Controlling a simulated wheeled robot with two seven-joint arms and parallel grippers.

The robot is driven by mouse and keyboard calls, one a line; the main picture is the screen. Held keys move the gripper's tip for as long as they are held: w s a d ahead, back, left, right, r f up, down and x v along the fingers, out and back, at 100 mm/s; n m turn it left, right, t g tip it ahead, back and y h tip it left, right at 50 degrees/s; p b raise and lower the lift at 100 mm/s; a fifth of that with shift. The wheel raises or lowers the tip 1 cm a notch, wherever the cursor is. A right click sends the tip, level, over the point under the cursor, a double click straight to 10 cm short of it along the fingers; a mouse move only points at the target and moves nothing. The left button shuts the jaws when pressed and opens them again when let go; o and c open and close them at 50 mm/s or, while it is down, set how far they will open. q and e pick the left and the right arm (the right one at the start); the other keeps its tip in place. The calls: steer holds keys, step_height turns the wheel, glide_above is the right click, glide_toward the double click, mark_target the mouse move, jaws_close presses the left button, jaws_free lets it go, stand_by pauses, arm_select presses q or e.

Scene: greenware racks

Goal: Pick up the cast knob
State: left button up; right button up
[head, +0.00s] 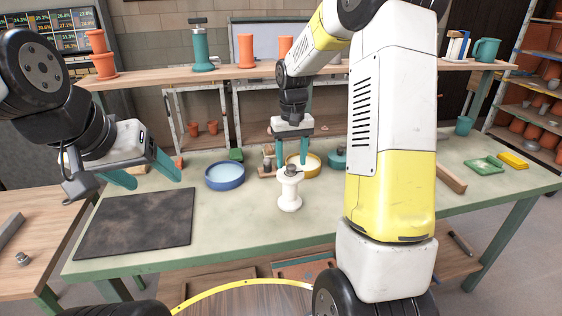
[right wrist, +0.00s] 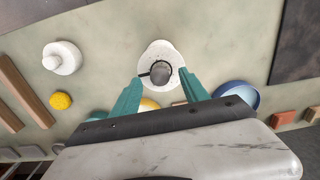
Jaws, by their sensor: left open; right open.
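The cast knob looks to be the small dark grey piece (head: 291,169) on top of a white spool-shaped stand (head: 289,194) at the middle of the table. In the right wrist view the knob (right wrist: 160,73) sits on the round white top of the stand (right wrist: 162,50). My right gripper (head: 291,162) is open, pointing down, just above or around the knob. In the right wrist view its teal fingertips (right wrist: 160,80) lie either side of the knob, apart from it. My left gripper (head: 151,181) is open and empty above the table's left part, near a dark mat.
A blue bowl (head: 225,176) stands left of the stand, and a yellow-rimmed bowl (head: 315,163) behind it. The dark mat (head: 135,222) lies at the front left. A white knobbed piece (right wrist: 62,58) shows in the right wrist view. My right arm hides part of the table.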

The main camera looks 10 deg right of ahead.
steer(key=shift+f, duration=0.8)
jaws_close()
steer(key=shift+r, duration=0.1)
